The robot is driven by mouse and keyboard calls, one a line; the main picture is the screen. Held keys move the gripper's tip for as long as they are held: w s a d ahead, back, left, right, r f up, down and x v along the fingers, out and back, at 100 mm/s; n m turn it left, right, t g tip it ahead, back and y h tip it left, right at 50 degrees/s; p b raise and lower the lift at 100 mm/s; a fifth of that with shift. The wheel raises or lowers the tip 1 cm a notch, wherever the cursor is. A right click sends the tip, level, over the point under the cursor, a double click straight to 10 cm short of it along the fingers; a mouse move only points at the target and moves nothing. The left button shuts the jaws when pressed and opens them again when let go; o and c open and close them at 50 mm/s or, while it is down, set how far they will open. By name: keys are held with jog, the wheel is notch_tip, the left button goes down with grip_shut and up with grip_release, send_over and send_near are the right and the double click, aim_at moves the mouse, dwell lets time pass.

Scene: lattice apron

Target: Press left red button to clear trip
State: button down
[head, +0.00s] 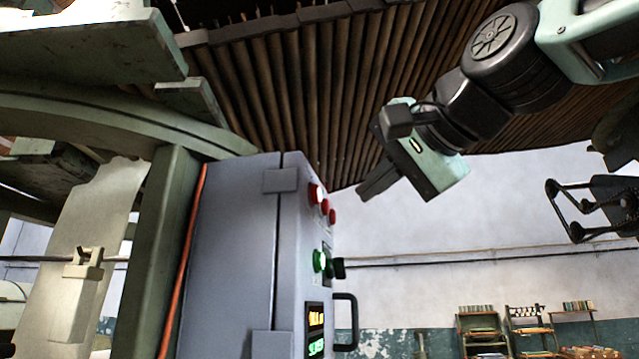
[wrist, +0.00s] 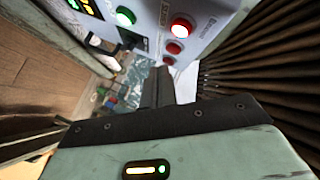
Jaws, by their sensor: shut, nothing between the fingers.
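A grey control box (head: 232,250) stands at the centre of the head view, with a row of red buttons on its front. The left red button (head: 316,194) is the nearest to the head camera; a middle red button (head: 325,206) and a right one (head: 332,216) follow. In the wrist view the left red button (wrist: 181,28) looks largest and brightly lit. My gripper (head: 367,190) is shut and empty, in front of the box to the right of the buttons, apart from them. Its fingers (wrist: 158,87) point past the row in the wrist view.
Below the red row are a green button (head: 319,261), a black knob (head: 339,268), a lit display (head: 315,330) and a black handle (head: 346,322). Brown slats (head: 340,85) slope overhead close to my arm. Open room lies right of the box, with shelves (head: 483,330) far back.

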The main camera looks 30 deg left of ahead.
jog(key=shift+s+a+p, duration=0.25)
jog(key=shift+a+p, duration=0.1)
jog(key=shift+a, duration=0.5)
jog(key=shift+s+a+p, duration=0.2)
jog(key=shift+a+p, duration=0.15)
jog(key=shift+a, duration=0.45)
jog(key=shift+a, duration=0.1)
dwell(0.8)
jog(key=shift+s+a, duration=0.1)
jog(key=shift+a, duration=0.2)
jog(key=shift+s+a+p, duration=0.1)
jog(key=shift+a+p, duration=0.45)
dwell(0.8)
jog(key=shift+d, duration=0.1)
jog(key=shift+w+d+b, duration=0.2)
jog(key=shift+d+b, duration=0.25)
jog(key=shift+d, duration=0.35)
jog(key=shift+w+d+b, duration=0.2)
jog(key=shift+d+b, duration=0.25)
jog(key=shift+d, duration=0.35)
jog(key=shift+w+d+b, duration=0.2)
jog(key=shift+d+b, duration=0.2)
jog(key=shift+d, duration=0.45)
jog(key=shift+w+d+b, duration=0.2)
jog(key=shift+d+b, duration=0.25)
jog(key=shift+d, duration=0.35)
